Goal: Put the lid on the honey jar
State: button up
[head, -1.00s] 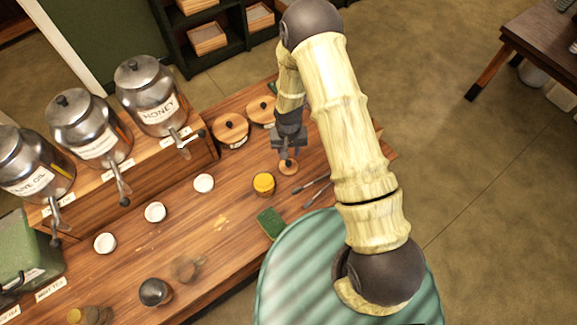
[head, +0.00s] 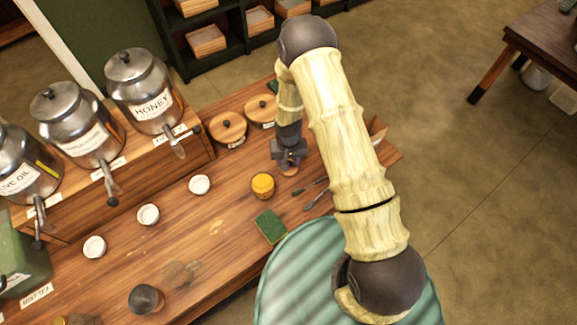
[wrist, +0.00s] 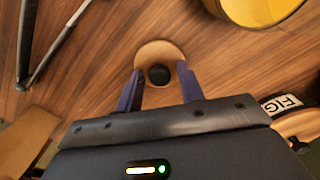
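A small round wooden lid (wrist: 147,53) with a black knob (wrist: 159,75) lies on the table, and part of it shows under my gripper in the head view (head: 289,170). My gripper (wrist: 160,70) is directly over the lid, with its two fingers apart on either side of the knob. I see clear space between the fingers and the knob. A small open jar with yellow honey-coloured contents (head: 263,184) stands just left of my gripper; its edge also shows at the top right of the wrist view (wrist: 255,8).
A metal dispenser labelled HONEY (head: 145,92) stands on a wooden riser at the left. Dark utensils (head: 316,197) lie to the right. A green sponge (head: 270,227) and several white cups (head: 199,185) are on the table.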

jog(key=c, duration=0.6)
jog(key=shift+o, duration=0.2)
jog(key=shift+r+p, duration=1.4)
jog(key=shift+r, duration=0.85)
jog(key=shift+s+a+r, duration=0.1)
jog(key=shift+a+r, duration=0.15)
jog(key=shift+r, duration=0.1)
jog(key=s+a+r+n+p, duration=0.2)
jog(key=s+a+r+n, duration=0.4)
jog(key=r, duration=0.4)
jog(key=shift+s+a+r+p, duration=0.3)
jog(key=shift+s+a+r, duration=0.05)
jog(key=shift+s+a, duration=0.6)
